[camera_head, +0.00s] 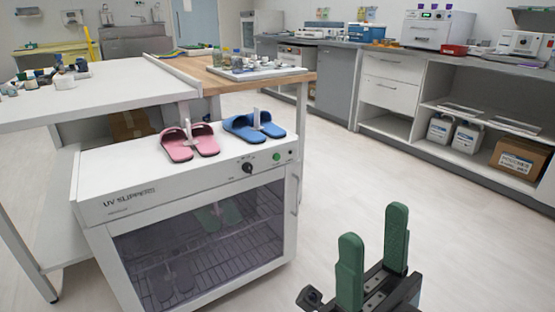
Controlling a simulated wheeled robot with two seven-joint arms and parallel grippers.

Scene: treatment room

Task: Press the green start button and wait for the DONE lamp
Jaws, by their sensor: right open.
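The UV slipper cabinet (125,170) is a white box with a dark see-through front door. Its front panel carries a dark knob (247,168) and, to the right, a green start button (276,156). A small dark spot sits near the panel's right end; I cannot tell whether it is the DONE lamp or whether it is lit. My right gripper (373,258) has two green fingers, stands open and empty, and is in front of and to the right of the cabinet, apart from it. My left gripper is not in view.
Pink slippers (189,142) and blue slippers (254,128) lie on the cabinet top. More slippers show dimly inside. A white table (110,92) and a wooden-topped table (215,80) stand behind. A shelved counter (395,92) runs along the right. The floor between is clear.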

